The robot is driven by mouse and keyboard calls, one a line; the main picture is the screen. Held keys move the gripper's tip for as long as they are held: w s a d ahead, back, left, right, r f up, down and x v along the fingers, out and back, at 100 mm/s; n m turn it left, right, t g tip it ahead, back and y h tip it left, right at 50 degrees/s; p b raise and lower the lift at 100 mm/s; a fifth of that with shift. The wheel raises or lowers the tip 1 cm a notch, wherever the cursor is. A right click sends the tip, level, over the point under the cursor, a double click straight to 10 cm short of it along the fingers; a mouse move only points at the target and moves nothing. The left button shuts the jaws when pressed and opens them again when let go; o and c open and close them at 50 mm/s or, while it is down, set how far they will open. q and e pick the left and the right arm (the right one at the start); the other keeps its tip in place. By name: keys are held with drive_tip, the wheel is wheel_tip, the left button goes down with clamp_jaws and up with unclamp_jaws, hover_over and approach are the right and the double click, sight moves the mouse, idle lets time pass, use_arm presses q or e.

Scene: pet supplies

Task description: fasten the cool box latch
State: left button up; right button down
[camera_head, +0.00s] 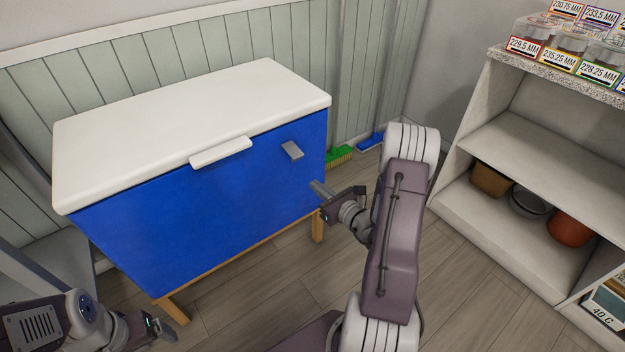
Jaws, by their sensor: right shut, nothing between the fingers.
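The cool box (190,220) is blue with a white lid (190,122) and stands on wooden legs. The lid is down. A white handle (221,152) sticks out at the lid's front edge. A small grey latch (292,151) sits on the upper right of the blue front, tilted; whether it is engaged I cannot tell. My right gripper (319,188) is shut and empty, below and to the right of the latch, near the box's right front edge and apart from the latch. My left gripper (160,328) is low at the bottom left, below the box; its fingers are too small to judge.
A white shelf unit (515,225) stands at the right with several bowls inside and several labelled jars (527,36) on top. A green brush (339,155) and a blue brush (370,141) rest on the floor by the wall. The wooden floor (480,290) in front is clear.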

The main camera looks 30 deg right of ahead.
sight(293, 152)
drive_tip(key=w+r+b, duration=0.1)
drive_tip(key=w+r, duration=0.1)
drive_tip(key=w, duration=0.5)
drive_tip(key=shift+w+a+r+b, duration=0.2)
drive_tip(key=shift+a+r+b, duration=0.1)
drive_tip(key=shift+b, duration=0.1)
